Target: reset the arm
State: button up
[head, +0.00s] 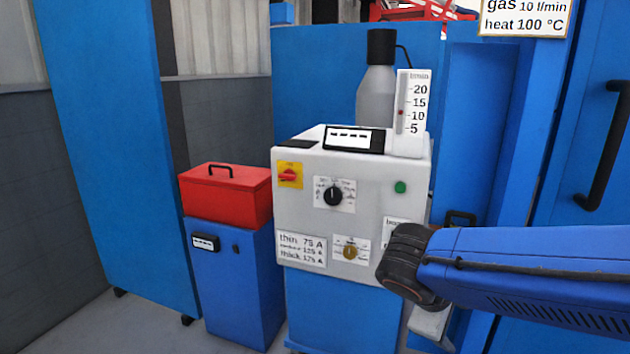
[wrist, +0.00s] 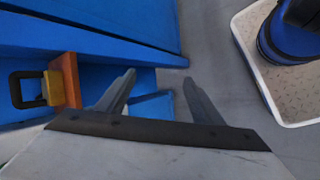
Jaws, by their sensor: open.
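My gripper (wrist: 159,78) shows in the wrist view with its two grey fingers spread apart and nothing between them. Past the fingers are a blue surface and grey floor. In the head view my blue arm comes in from the right, its black joint in front of the lower right of a white machine (head: 300,215). The gripper fingers cannot be made out in the head view.
A red box (head: 225,196) stands on a blue cabinet (head: 238,285) left of the machine. A grey bottle (head: 375,95) and a flow gauge (head: 411,100) rise behind and on the machine. In the wrist view, an orange-brown block (wrist: 66,80) with a black handle (wrist: 28,90) is at left.

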jog(key=s+d+f+m+t+y, duration=0.1)
jog(key=s+d+m+y, duration=0.1)
jog(key=s+m+y, duration=0.4)
jog(key=shift+s+f+m, duration=0.2)
jog(key=shift+s+m, duration=1.05)
jog(key=shift+m, duration=0.65)
jog(key=shift+d, duration=0.1)
dwell(0.3)
